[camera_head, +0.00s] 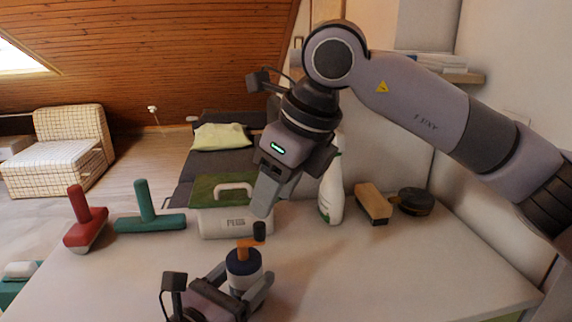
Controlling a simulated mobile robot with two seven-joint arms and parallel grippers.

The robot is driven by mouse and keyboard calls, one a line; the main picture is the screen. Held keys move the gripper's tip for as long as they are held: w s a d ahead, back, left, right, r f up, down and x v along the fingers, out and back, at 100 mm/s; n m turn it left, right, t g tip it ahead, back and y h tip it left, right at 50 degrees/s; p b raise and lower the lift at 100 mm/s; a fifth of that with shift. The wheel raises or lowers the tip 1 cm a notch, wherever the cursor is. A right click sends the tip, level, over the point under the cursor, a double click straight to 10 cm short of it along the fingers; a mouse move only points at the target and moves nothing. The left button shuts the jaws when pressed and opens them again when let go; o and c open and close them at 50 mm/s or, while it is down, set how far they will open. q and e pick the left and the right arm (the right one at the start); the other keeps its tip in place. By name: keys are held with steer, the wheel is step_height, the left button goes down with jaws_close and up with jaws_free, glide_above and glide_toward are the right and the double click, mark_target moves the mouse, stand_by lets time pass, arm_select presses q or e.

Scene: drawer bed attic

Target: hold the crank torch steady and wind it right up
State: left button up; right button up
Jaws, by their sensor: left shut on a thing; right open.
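The crank torch (243,268) stands upright near the front of the table, with a white body and a dark blue top. An orange crank arm (249,242) lies across its top and carries a black upright knob (259,231) on its right end. My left gripper (242,285) is shut on the torch's body, one finger on each side. My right gripper (265,208) is open and points down just above the knob. I cannot tell whether its fingers overlap the knob, and its far finger is largely hidden.
A white and green case (220,219) stands just behind the torch. A white bottle (331,190), a wooden-backed brush (374,204) and a dark round tin (412,202) stand to the right. Red (86,225) and green (150,222) tools lie left. The table's front right is clear.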

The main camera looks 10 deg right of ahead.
mark_target(260, 224)
steer(key=x, duration=0.6)
steer(key=shift+f, duration=0.35)
steer(key=shift+w+a, duration=0.1)
jaws_close()
